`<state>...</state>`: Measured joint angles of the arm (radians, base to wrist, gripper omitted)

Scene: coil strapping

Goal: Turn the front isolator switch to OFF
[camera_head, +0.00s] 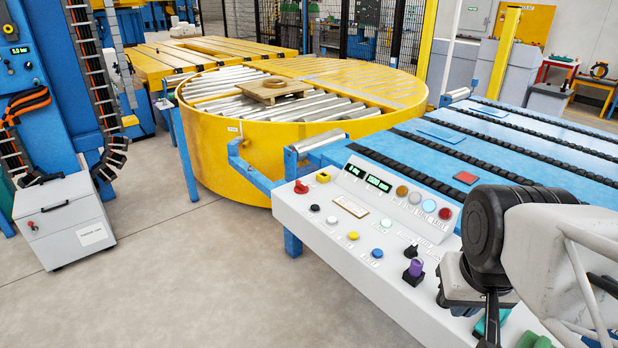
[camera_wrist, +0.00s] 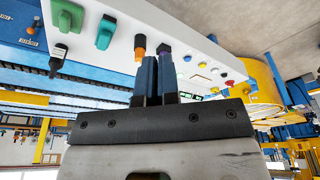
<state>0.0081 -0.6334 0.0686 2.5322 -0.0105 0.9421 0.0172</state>
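The white control panel (camera_head: 350,250) carries two green rotary handles. In the wrist view one handle (camera_wrist: 105,31) is nearer my fingers and another (camera_wrist: 67,14) lies farther left. In the head view a teal handle (camera_head: 484,326) is partly hidden behind my gripper (camera_head: 491,335), and a green one (camera_head: 533,341) shows at the bottom edge. Labels are too small to tell which is the front isolator. My gripper (camera_wrist: 158,66) has its two blue fingers close together, with nothing visible between them. An orange-topped knob (camera_wrist: 140,43) and a purple-topped knob (camera_wrist: 164,49) stand just beyond the fingertips.
Several push-buttons and a red knob (camera_head: 300,187) sit farther left. A blue conveyor (camera_head: 520,150) lies behind the panel, with a yellow turntable (camera_head: 230,150) beyond.

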